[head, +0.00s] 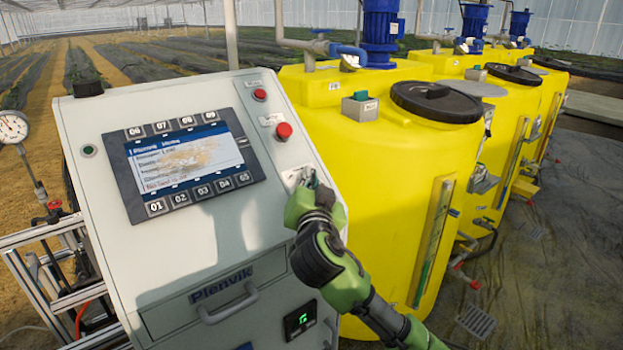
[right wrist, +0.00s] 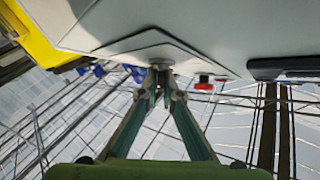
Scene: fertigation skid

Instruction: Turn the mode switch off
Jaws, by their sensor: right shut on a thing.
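The mode switch sits on the right side of the sloped grey control panel (head: 190,260), below a red mushroom button (head: 284,131). Its light plate (head: 291,177) shows beside my right gripper (head: 306,180), which hides most of the switch. In the right wrist view, the two fingers of my right gripper (right wrist: 160,90) come together on the small switch knob (right wrist: 160,68) at the panel face. I cannot tell which way the knob points. My left gripper is in neither view.
A display with numbered keys (head: 190,165) is left of my right gripper. A smaller red button (head: 260,95) is higher up. A drawer handle (head: 229,304) sticks out below. Yellow tanks (head: 385,160) stand close on the right. A pressure gauge (head: 13,127) is at far left.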

